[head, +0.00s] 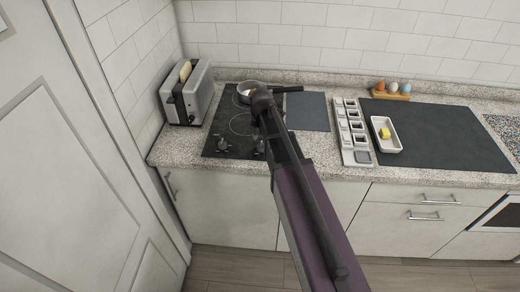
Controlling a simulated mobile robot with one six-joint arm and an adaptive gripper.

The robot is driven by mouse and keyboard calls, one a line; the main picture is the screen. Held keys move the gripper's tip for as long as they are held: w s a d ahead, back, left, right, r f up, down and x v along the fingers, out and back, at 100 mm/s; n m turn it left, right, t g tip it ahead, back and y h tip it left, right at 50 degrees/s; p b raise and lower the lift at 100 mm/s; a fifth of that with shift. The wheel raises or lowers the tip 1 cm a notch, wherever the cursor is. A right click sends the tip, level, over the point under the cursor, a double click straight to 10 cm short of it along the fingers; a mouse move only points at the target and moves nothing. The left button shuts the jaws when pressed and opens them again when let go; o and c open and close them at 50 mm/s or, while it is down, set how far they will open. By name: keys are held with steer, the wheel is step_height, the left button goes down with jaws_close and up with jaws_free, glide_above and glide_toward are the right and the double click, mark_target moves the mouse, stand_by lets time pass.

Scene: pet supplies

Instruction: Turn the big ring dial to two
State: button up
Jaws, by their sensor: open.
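The black hob (228,112) is set in the counter right of the toaster. A large burner ring (238,126) shows near its front, partly covered by my arm. Two dials sit along the front edge: a left dial (222,143) and a right dial (260,145), the right one close beside my arm. Which dial belongs to the big ring, and where each pointer stands, is too small to tell. A pot (244,89) stands at the back of the hob. My arm reaches over the hob's right side; my gripper's fingers are hidden behind it.
A toaster with bread (187,95) stands at the left by the wall. The pot's dark handle (289,89) points right. A white compartment tray (350,135), a butter dish (386,135) on a dark mat (450,140), and an egg holder (391,92) lie to the right.

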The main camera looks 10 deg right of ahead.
steer(key=shift+f+b, duration=0.65)
steer(key=shift+f, duration=0.3)
jaws_close()
